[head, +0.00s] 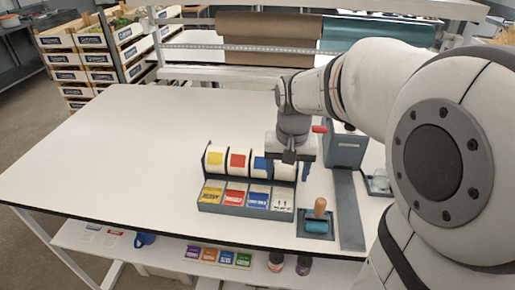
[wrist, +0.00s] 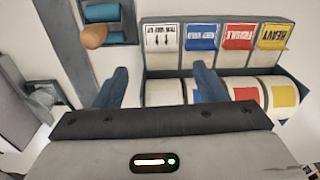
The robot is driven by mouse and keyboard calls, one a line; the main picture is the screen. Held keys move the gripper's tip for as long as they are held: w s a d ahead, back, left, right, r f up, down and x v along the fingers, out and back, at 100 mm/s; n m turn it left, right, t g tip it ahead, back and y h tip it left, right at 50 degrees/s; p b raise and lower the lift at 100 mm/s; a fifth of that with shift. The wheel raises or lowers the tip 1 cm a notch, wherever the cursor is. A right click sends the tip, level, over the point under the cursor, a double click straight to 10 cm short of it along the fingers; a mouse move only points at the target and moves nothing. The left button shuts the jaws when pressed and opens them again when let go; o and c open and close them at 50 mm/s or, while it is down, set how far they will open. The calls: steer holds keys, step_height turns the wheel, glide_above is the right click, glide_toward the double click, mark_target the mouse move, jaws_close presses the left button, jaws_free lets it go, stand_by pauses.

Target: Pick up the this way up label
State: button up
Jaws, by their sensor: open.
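The this way up label, white with black marks, lies in the right-hand front slot of the grey label dispenser (head: 238,211) in the head view (head: 282,204). In the wrist view it is the leftmost label (wrist: 162,39), next to blue, red and yellow ones. My gripper (head: 298,166) is over the right end of the dispenser, above the rolls. In the wrist view its two dark fingers stand apart (wrist: 160,84), open and empty. The label lies beyond the fingertips, roughly between them. The roll behind it (wrist: 163,93) is partly covered by my gripper.
A roller with a wooden handle (head: 317,221) stands just right of the dispenser. A grey device (head: 344,150) with a red lever and a long grey strip (head: 348,210) stands further right. The white table (head: 130,150) is clear on the left. Crates (head: 92,50) stand behind.

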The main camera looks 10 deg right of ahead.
mark_target(282, 199)
steer(key=shift+m+g, duration=0.3)
steer(key=f, duration=0.3)
steer(key=w+f, duration=0.1)
steer(key=f, duration=0.2)
steer(key=w+f+p, duration=0.1)
steer(key=f, duration=0.2)
steer(key=shift+f, duration=0.3)
steer(key=shift+c, duration=0.5)
steer(key=c, duration=0.9)
steer(key=shift+c, duration=0.3)
